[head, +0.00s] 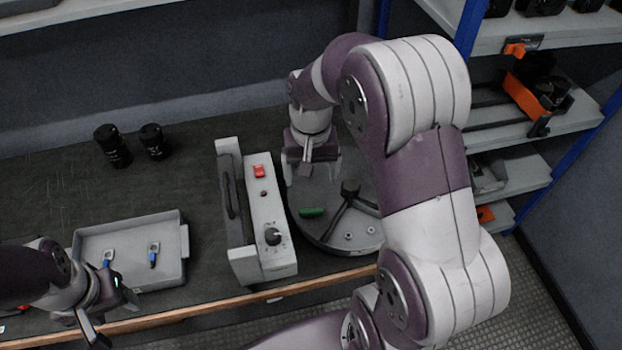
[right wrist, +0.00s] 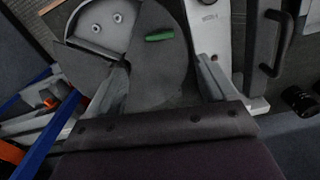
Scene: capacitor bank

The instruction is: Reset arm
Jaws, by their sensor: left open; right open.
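My right gripper (head: 312,176) is open and empty, above the back part of a round grey disc (head: 318,236). In the right wrist view its two fingers (right wrist: 162,88) are spread with the disc below them and nothing between the tips. A small green piece (head: 312,212) lies on the disc, and it also shows in the right wrist view (right wrist: 159,37). My left gripper (head: 115,318) is open and empty at the lower left, beside the front edge of a grey tray. My right arm covers the right part of the disc.
A grey box (head: 266,225) with red switch, knob and handle stands left of the disc. The grey tray (head: 128,232) holds two blue-ended lug pieces (head: 153,254). Shelves with blue posts (head: 550,135) are at right.

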